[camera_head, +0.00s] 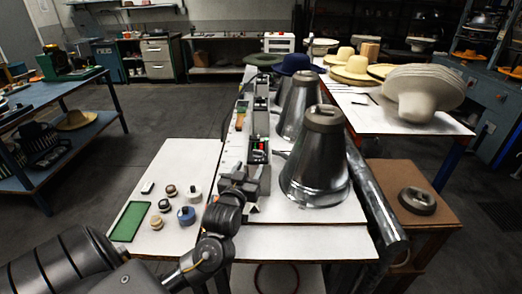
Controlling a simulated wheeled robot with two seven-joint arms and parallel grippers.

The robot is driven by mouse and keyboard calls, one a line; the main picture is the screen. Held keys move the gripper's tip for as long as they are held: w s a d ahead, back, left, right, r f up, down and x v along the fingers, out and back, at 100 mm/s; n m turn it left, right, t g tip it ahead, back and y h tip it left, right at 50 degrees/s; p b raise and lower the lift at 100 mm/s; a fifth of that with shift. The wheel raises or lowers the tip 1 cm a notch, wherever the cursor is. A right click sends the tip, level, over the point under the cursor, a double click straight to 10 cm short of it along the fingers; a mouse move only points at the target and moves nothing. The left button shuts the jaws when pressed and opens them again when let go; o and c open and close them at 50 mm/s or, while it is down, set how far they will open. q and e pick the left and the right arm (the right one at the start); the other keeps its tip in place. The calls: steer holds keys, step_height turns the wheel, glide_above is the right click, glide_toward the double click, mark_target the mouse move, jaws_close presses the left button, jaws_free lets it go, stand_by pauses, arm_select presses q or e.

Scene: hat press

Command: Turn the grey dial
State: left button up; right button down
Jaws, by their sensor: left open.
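My left arm comes in from the lower left, and its dark gripper (248,180) is over the white worktop (185,152), just left of the large metal cone (315,165). The jaws are open, but the fingers are small and blend with the dark machine parts behind them. Several small round knob-like pieces lie to the left of the gripper: a greyish one (170,190), a whitish one (195,195) and a blue one (186,215). I cannot tell for sure which part is the grey dial. My right gripper is not in view.
A green rectangular pad (130,221) lies at the worktop's left. A narrow machine column with a small red and green panel (260,146) stands behind my gripper. A second cone (296,105) and a metal tube (374,200) are close by. Stacked hats (422,90) sit at the back right.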

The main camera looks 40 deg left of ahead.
mark_target(257, 153)
arm_select(q)
steer(key=x, duration=0.2)
steer(key=shift+w+a+r, duration=0.15)
steer(key=shift+w+a, duration=0.05)
steer(key=shift+w, duration=0.05)
steer(key=p+x, duration=0.1)
steer(key=x, duration=0.5)
steer(key=shift+w+a+f, duration=0.1)
steer(key=shift+w, duration=0.3)
steer(key=shift+w+a+f, duration=0.15)
steer(key=shift+w, duration=0.25)
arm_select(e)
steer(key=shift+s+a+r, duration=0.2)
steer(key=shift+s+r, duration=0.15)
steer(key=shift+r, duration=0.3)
arm_select(q)
steer(key=shift+c, duration=0.2)
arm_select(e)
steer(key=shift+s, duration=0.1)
arm_select(q)
steer(key=shift+c, duration=1.1)
steer(key=c, duration=0.7)
